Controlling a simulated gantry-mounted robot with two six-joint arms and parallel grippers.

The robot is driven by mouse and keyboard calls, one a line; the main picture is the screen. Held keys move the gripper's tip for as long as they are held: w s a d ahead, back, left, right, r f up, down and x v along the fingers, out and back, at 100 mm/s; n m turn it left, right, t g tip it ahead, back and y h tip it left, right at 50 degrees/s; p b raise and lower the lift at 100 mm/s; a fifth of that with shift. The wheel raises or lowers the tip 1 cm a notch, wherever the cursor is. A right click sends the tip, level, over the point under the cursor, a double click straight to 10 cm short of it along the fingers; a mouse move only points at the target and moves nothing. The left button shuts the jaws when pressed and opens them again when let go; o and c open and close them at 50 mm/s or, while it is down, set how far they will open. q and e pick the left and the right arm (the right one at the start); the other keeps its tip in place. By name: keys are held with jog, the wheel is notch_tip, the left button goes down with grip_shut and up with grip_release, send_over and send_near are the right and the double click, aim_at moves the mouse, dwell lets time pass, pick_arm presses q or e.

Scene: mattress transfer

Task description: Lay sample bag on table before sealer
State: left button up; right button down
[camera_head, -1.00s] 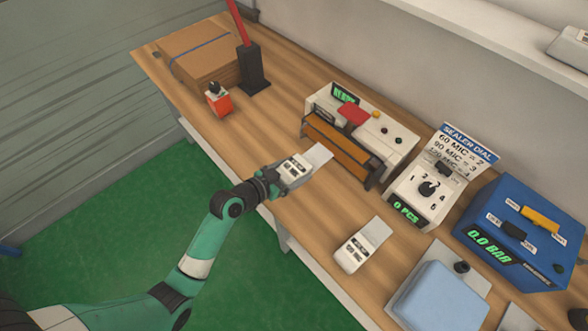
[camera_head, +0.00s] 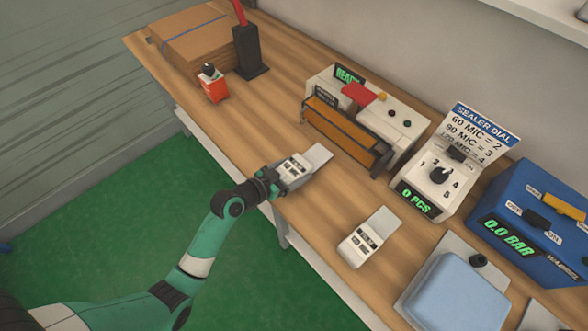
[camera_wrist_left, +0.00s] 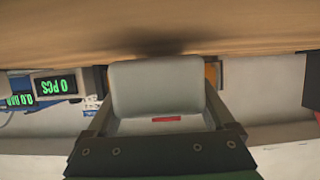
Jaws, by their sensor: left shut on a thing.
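My left gripper (camera_head: 277,181) is at the table's front edge, before the sealer, and shut on a small white sample bag (camera_head: 318,155). The bag's printed face and pale flap show in the head view, the flap pointing toward the sealer. In the left wrist view the bag (camera_wrist_left: 157,88) sits between the fingers, close to the wooden surface; I cannot tell whether it touches. The sealer (camera_head: 345,128), a white unit with a brown front bar and a red part on top, stands just behind. A second similar bag (camera_head: 362,245) lies on the table (camera_head: 300,222) to the right. My right gripper is not in view.
A sealer dial box (camera_head: 432,182), a blue device (camera_head: 530,222) and a light blue cushion-like block (camera_head: 455,290) stand at the right. Bare table lies left of the held bag.

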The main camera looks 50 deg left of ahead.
pick_arm(q)
jog(key=shift+f+b, duration=0.7)
jog(key=shift+f, duration=0.05)
jog(key=o, duration=1.2)
jog(key=shift+r, duration=0.1)
jog(key=shift+s+r, duration=0.15)
jog(key=shift+s, duration=0.15)
jog(key=p+v, duration=0.3)
jog(key=v, duration=0.8)
